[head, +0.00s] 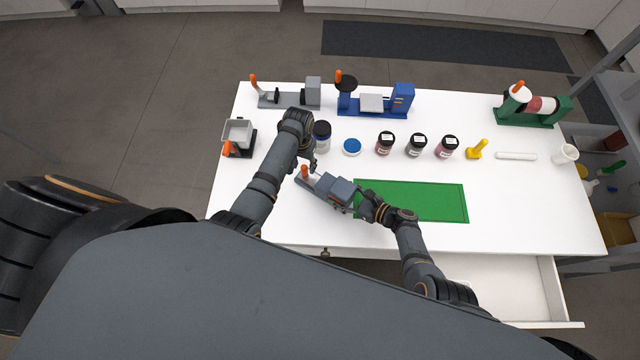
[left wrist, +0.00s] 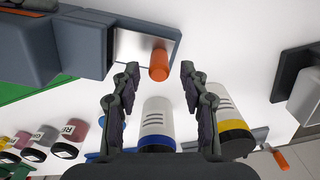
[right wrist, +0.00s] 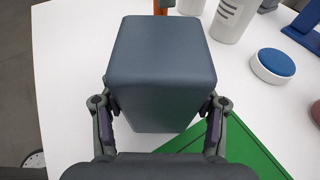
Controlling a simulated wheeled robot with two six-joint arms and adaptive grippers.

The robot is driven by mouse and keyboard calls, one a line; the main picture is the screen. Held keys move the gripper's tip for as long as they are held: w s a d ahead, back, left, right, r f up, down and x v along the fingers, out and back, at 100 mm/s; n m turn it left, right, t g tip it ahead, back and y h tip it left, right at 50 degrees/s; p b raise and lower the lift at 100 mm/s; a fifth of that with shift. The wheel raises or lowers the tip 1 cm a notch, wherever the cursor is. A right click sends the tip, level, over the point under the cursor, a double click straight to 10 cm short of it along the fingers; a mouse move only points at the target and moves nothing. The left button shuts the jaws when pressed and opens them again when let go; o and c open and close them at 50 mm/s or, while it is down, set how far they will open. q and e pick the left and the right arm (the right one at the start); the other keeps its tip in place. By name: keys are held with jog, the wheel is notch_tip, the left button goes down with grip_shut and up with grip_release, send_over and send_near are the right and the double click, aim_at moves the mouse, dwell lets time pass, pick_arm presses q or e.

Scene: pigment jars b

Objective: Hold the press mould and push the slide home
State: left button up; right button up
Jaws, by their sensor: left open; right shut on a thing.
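The press mould (head: 337,188) is a dark blue-grey block on the white table, at the left edge of the green mat. Its slide end carries an upright orange handle (head: 305,172). In the left wrist view a bright metal plate (left wrist: 132,48) shows between the block and the orange handle. My right gripper (right wrist: 160,105) is shut on the block, one finger on each side. My left gripper (left wrist: 160,75) is open, its fingers either side of the orange handle with visible gaps. The inside of the mould is hidden.
A white jar with a dark lid (head: 321,137) stands close behind my left gripper. The green mat (head: 430,202) is bare. A drawer (head: 500,285) is open at the front right.

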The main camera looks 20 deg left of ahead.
jog(key=shift+d+f, duration=0.15)
jog(key=shift+f, duration=0.05)
jog(key=o, duration=1.3)
jog(key=shift+c, duration=0.2)
jog(key=o, duration=0.5)
jog(key=shift+w, duration=0.15)
jog(key=shift+c, duration=0.2)
pick_arm(q)
notch_tip(320, 180, up, 10)
jog(key=shift+r, duration=0.2)
pick_arm(e)
jog(key=shift+r, duration=0.1)
jog(key=v, duration=1.2)
